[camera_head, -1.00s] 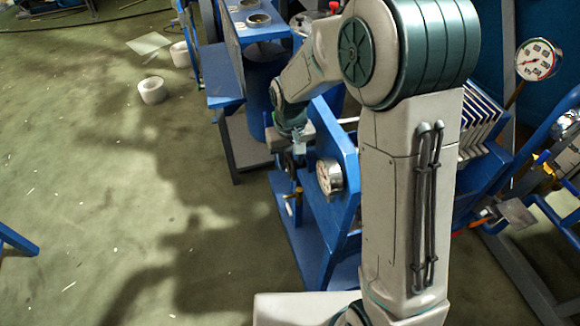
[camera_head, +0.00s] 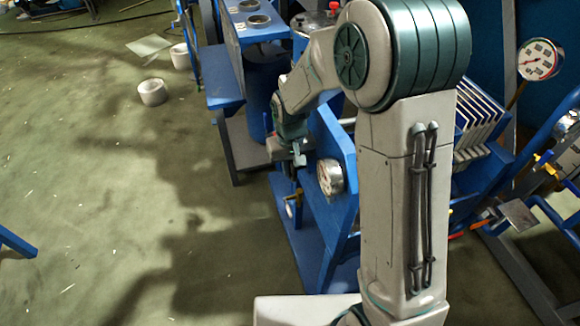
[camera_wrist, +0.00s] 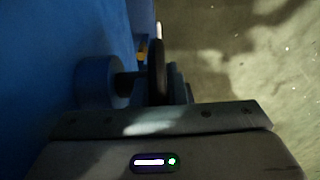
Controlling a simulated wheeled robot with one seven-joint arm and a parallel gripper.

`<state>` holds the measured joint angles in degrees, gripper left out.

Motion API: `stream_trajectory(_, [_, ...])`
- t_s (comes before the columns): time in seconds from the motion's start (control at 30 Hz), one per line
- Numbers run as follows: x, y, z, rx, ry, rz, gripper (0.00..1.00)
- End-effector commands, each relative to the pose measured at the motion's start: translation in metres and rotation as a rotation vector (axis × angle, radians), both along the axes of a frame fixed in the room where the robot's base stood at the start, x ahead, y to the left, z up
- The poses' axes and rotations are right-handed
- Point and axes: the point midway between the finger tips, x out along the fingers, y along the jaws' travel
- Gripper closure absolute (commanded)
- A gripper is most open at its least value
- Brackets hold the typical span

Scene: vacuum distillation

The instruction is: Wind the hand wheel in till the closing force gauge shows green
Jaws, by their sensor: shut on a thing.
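The hand wheel (camera_wrist: 157,72) shows edge-on as a dark rim in the wrist view, on a short shaft from a round blue boss (camera_wrist: 97,80). My gripper (camera_head: 297,157) is at the left side of the blue filter press end plate (camera_head: 330,135) and is shut on the hand wheel. A round white dial gauge (camera_head: 330,177) sits on the blue end plate, just right of and below my gripper. Its face is too small to read for colour.
My arm covers the middle of the press. White plates (camera_head: 480,130) stand behind it, and another dial gauge (camera_head: 540,59) is at the upper right. A blue stand (camera_head: 224,90) is behind my gripper. The floor to the left is mostly clear, with white rolls (camera_head: 153,92).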

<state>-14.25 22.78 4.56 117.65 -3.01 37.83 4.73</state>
Motion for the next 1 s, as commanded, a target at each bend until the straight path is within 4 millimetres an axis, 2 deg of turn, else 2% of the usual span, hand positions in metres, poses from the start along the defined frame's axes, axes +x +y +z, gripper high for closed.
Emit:
stream_trajectory(0.13, [-0.0001, 0.0, -0.0054, 0.026, -0.089, 0.0, 1.0])
stream_trajectory(0.33, [0.0, 0.0, -0.0031, 0.052, -0.181, 0.0, 1.0])
stream_trajectory(0.77, [-0.0001, 0.0002, 0.0004, 0.059, -0.206, 0.0, 1.0])
stream_trajectory(0.8, [-0.0001, 0.0002, 0.0004, 0.059, -0.206, 0.0, 0.76])
stream_trajectory(0.83, [-0.0001, 0.0002, 0.0004, 0.059, -0.206, 0.0, 0.68])
stream_trajectory(1.0, [-0.0001, 0.0001, 0.0002, 0.059, -0.205, 0.0, 0.65])
